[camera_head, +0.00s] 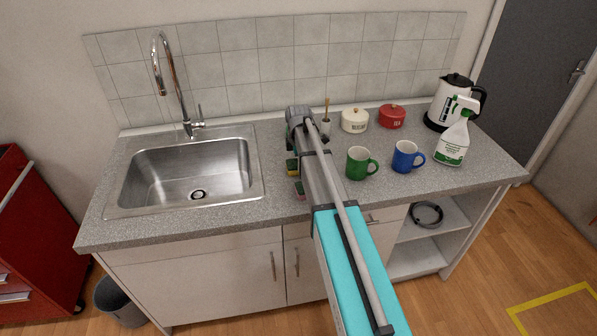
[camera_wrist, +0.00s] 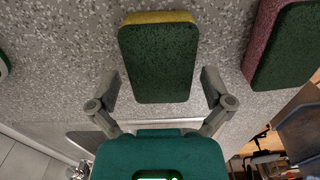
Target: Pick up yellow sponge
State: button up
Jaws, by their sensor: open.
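The yellow sponge (camera_wrist: 160,17) lies on the grey speckled counter, its dark green scouring face toward the wrist camera and its yellow edge showing at the top of the wrist view. In the head view the yellow sponge (camera_head: 292,170) shows just left of my arm, partly hidden. My gripper (camera_wrist: 161,88) is open and empty. Its two fingers stand apart, to the left and right of the sponge's near end in the wrist view. I cannot tell how high they are above the counter. In the head view my arm hides most of the gripper.
A pink sponge (camera_wrist: 262,35) with a green face lies right of the yellow one in the wrist view. In the head view the sink (camera_head: 190,172) is left. A green mug (camera_head: 357,163), blue mug (camera_head: 404,157), spray bottle (camera_head: 453,142) and kettle (camera_head: 447,103) stand right.

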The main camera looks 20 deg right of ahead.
jog(key=shift+f+b, duration=0.55)
jog(key=shift+f, duration=0.25)
jog(key=c, duration=0.5)
